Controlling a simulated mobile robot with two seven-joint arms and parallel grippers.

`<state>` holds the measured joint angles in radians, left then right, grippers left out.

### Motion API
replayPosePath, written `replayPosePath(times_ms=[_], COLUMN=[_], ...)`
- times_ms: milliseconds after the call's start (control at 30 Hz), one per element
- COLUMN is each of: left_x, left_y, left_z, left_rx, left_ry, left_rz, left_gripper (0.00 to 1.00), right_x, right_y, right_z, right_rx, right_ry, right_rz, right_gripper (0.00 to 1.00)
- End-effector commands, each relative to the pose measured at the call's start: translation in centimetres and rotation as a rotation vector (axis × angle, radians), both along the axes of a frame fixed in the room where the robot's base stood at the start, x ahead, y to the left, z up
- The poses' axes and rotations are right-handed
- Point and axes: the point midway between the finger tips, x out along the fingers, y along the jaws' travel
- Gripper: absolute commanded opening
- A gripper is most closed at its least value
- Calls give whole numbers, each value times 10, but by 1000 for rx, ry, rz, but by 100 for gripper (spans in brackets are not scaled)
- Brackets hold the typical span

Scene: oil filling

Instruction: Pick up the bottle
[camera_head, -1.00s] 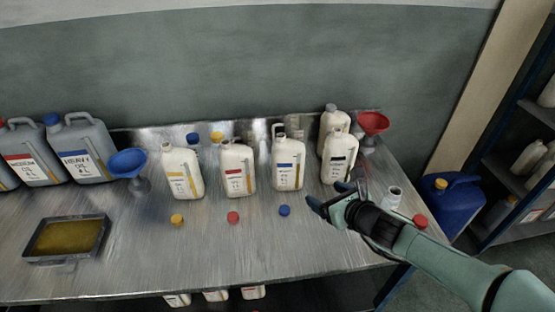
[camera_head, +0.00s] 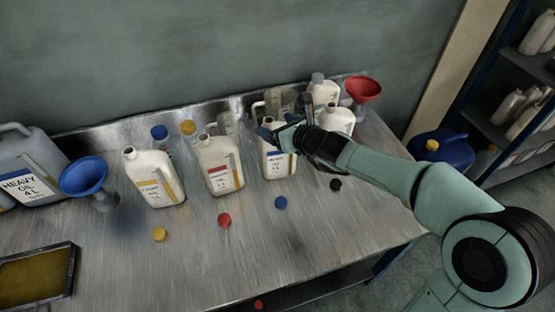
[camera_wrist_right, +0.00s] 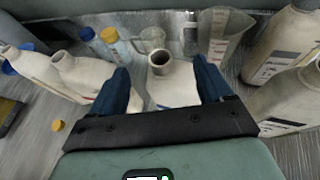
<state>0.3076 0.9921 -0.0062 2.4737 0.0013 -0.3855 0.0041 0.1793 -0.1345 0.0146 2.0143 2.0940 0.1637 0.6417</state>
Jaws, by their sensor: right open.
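A white bottle with a blue-striped label (camera_head: 279,166) stands uncapped and upright on the metal table, third in the front row. My right gripper (camera_head: 276,128) is at its top and hides part of its neck in the head view. In the right wrist view the open mouth of this bottle (camera_wrist_right: 163,64) lies between the two blue fingers of the right gripper (camera_wrist_right: 163,80), which are apart. I cannot tell whether a finger touches the bottle. Beside it stand a red-label bottle (camera_head: 221,168) and a yellow-label bottle (camera_head: 153,178). My left gripper is not in view.
Loose caps lie in front: yellow (camera_head: 160,235), red (camera_head: 225,220), blue (camera_head: 281,202) and black (camera_head: 336,185). A blue funnel (camera_head: 84,176) and a grey heavy-oil can (camera_head: 30,170) stand left. A red funnel (camera_head: 362,90) stands back right. The table's front is mostly clear.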

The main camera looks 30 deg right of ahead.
Motion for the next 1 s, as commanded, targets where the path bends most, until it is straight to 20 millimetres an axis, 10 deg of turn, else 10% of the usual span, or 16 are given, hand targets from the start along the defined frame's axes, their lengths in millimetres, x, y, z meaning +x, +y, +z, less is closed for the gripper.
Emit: replayPosePath(times_ms=[833,1000], left_x=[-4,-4], left_y=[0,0], left_z=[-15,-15], left_rx=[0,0], left_ry=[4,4], left_rz=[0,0], left_gripper=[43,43], right_x=[57,57], right_y=[3,3], right_z=[-31,-31], right_rx=[-1,-1], right_ry=[-1,-1], right_rz=[0,0], right_gripper=[79,24])
